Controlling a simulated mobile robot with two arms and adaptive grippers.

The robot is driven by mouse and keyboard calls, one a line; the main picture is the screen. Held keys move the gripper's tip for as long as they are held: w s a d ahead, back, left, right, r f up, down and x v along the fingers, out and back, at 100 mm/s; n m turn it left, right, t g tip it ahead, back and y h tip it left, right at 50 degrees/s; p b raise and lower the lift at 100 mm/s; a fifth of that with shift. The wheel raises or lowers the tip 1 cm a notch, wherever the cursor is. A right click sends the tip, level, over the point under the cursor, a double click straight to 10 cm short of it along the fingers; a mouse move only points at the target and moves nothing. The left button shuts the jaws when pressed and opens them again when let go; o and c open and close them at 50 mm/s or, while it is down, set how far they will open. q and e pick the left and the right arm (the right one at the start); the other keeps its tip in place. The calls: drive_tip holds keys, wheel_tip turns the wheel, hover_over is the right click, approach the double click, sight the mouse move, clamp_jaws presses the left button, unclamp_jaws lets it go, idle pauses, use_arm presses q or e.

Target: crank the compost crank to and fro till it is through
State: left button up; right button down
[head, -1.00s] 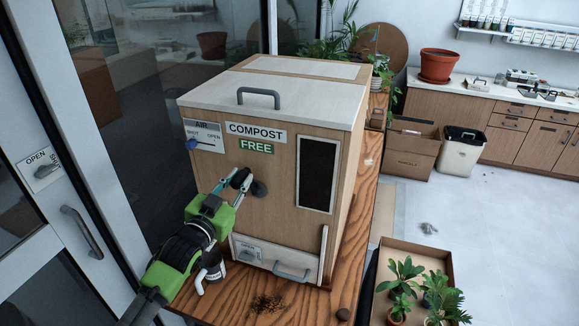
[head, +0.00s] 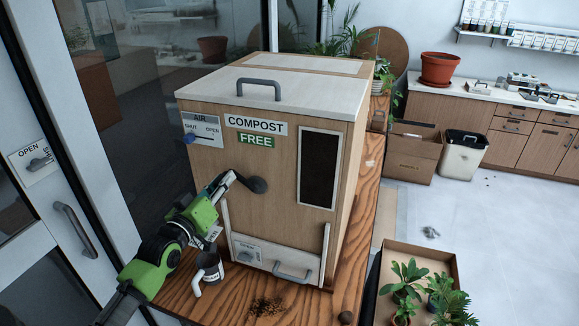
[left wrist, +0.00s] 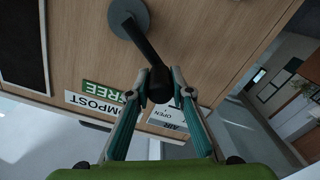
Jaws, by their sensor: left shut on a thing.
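The compost box (head: 275,225) is a wooden cabinet with a white lid, standing on a wood-grain table. Its front bears a COMPOST label and a green FREE sign (head: 257,141). The crank's dark round hub (head: 258,185) is on the front, with a black arm reaching left of it. My left gripper (head: 230,178) is shut on the crank handle. In the left wrist view, the fingertips (left wrist: 160,88) close around the dark knob at the end of the crank arm (left wrist: 147,47). My right gripper is not in view.
Dark crumbs (head: 267,305) lie before the box's lower drawer (head: 272,258). An AIR slider (head: 190,138) is at upper left. A box of plants (head: 448,264) stands at lower right.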

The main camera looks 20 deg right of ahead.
use_arm(q)
drive_tip(key=shift+f, duration=0.1)
drive_tip(key=o, duration=1.1)
drive_tip(key=shift+o, duration=0.2)
drive_tip(key=shift+s+a+r+p, duration=0.2)
drive_tip(key=shift+s+a+p, duration=0.15)
drive_tip(key=shift+p, duration=0.25)
drive_tip(key=p+v, duration=0.3)
drive_tip(key=v, duration=0.3)
drive_tip(key=shift+f, duration=0.1)
